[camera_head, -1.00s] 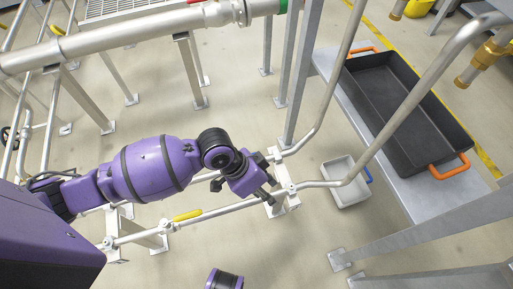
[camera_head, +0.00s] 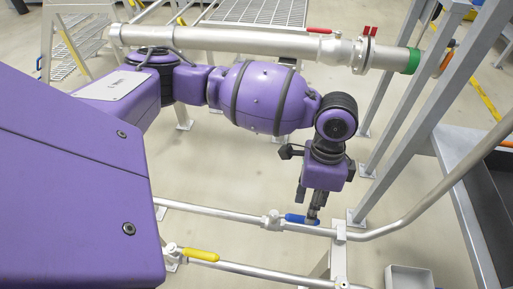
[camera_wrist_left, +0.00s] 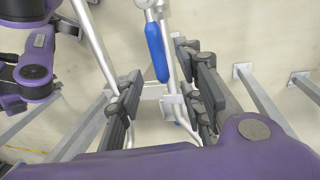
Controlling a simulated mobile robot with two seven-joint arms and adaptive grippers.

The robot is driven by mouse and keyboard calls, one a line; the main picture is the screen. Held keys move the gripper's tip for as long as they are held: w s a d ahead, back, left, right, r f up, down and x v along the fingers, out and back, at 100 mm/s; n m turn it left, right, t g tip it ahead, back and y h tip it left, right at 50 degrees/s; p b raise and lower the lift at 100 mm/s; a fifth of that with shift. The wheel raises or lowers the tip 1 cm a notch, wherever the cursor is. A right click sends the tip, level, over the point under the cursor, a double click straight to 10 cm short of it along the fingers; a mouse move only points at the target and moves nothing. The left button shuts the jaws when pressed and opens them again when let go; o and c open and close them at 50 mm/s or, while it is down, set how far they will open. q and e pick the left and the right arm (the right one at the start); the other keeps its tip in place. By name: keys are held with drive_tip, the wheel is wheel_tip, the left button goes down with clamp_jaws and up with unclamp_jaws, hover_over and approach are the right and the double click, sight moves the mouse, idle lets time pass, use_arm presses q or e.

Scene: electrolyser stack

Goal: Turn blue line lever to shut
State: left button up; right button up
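The blue lever (camera_head: 300,219) lies along the upper of two thin pale pipes in the head view, in line with it and to the right of its valve body (camera_head: 272,220). My left gripper (camera_head: 308,207) points down at the lever's right part, and its fingertips overlap the handle there. In the left wrist view the blue lever (camera_wrist_left: 157,52) shows between the two dark fingers of my left gripper (camera_wrist_left: 158,78), with gaps on both sides. The fingers are apart and not closed on it. My right gripper is not in view.
A yellow lever (camera_head: 200,254) sits on the lower thin pipe, close in front. A thick pipe (camera_head: 240,40) with a red lever (camera_head: 319,30) runs behind my left arm. Grey posts and a slanting rail (camera_head: 440,185) stand to the right, above a pale bin (camera_head: 408,277).

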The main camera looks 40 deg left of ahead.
sight(294, 218)
use_arm(q)
drive_tip(key=f, duration=0.2)
drive_tip(key=f+b, duration=0.1)
drive_tip(key=shift+s+d+f, duration=0.2)
drive_tip(key=shift+s+f, duration=0.1)
drive_tip(key=shift+f, duration=0.1)
drive_tip(key=shift+c, duration=0.3)
drive_tip(key=shift+r, duration=0.1)
clamp_jaws()
